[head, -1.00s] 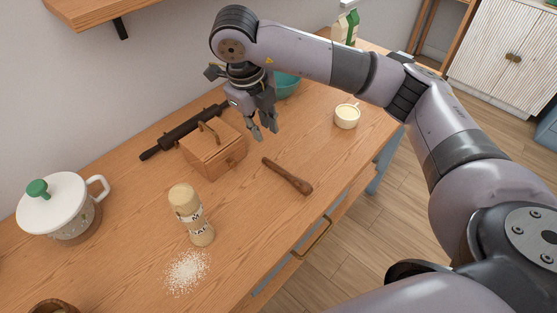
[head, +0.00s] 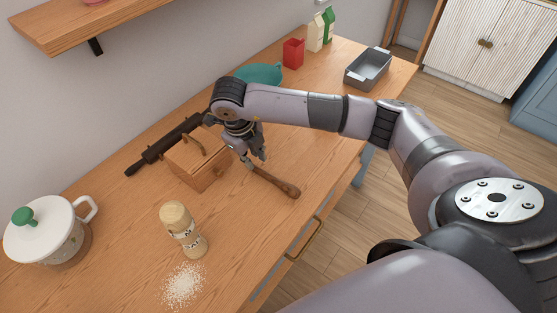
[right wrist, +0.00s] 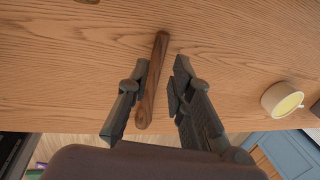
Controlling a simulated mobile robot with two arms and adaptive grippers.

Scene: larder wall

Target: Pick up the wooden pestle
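The wooden pestle (head: 275,181) lies on the wooden counter, right of the wooden box, in the head view. My right gripper (head: 255,165) is low over the pestle's far, thin end. In the right wrist view the pestle (right wrist: 153,82) runs between the two open fingers of the right gripper (right wrist: 160,95), closer to the left finger. The fingers look apart, with nothing held. Whether the fingertips touch the counter I cannot tell. My left gripper is not in view.
The wooden box (head: 196,160) stands close left of the right gripper, with a dark rolling pin (head: 160,147) behind it. A spice shaker (head: 182,230) and spilled white grains (head: 183,285) are nearer. A cream cup (right wrist: 282,99) shows at right in the wrist view.

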